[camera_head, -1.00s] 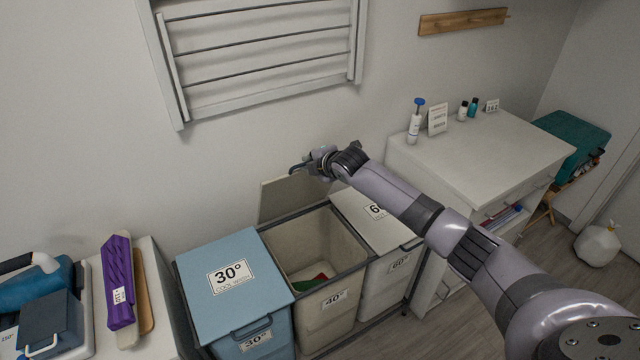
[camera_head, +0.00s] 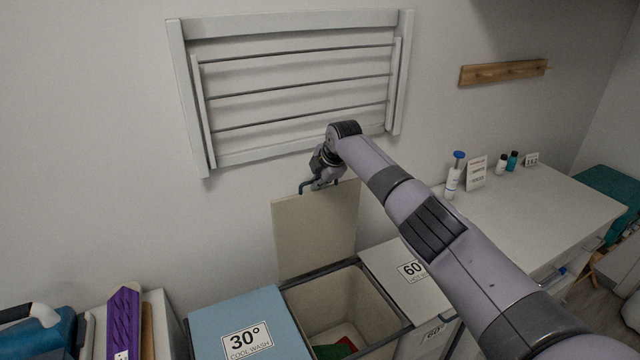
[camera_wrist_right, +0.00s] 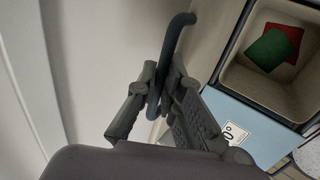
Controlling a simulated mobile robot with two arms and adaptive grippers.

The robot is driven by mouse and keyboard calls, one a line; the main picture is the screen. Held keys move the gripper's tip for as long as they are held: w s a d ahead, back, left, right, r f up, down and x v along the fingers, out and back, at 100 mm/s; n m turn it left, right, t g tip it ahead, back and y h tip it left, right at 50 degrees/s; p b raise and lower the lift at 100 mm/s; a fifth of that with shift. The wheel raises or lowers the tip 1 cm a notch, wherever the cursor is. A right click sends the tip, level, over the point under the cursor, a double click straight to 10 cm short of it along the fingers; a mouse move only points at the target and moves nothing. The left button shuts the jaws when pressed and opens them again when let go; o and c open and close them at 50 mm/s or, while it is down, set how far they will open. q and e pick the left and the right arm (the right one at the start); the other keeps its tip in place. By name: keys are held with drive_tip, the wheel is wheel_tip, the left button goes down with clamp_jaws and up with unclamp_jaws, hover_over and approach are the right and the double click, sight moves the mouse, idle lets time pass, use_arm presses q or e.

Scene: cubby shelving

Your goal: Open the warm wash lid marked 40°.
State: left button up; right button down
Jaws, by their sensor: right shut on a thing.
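The beige lid (camera_head: 316,232) of the middle bin stands raised, close to upright, behind its open bin (camera_head: 365,303) in the head view. The bin's front 40° label is out of the head view now. My right gripper (camera_head: 320,182) is at the lid's upper edge, near the wall. In the right wrist view its fingers (camera_wrist_right: 160,98) are shut on the lid's dark blue-grey handle (camera_wrist_right: 170,48). Red and green cloths (camera_wrist_right: 272,48) lie inside the bin. My left gripper is not in view.
The blue 30° lid (camera_head: 250,325) is shut on the left, and the white 60° lid (camera_head: 398,270) is shut on the right. A drying rack (camera_head: 290,90) hangs on the wall just above my right gripper. A white cabinet (camera_head: 535,215) stands to the right.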

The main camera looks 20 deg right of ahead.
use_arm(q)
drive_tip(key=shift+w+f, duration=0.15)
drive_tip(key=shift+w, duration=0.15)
use_arm(e)
drive_tip(key=shift+w+f, duration=0.15)
drive_tip(key=shift+f, duration=0.25)
drive_tip(key=shift+a, duration=0.1)
drive_tip(key=c, duration=1.7)
unclamp_jaws()
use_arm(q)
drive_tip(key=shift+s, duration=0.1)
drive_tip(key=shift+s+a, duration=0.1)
use_arm(e)
drive_tip(key=shift+w+r, duration=0.1)
drive_tip(key=shift+w, duration=0.05)
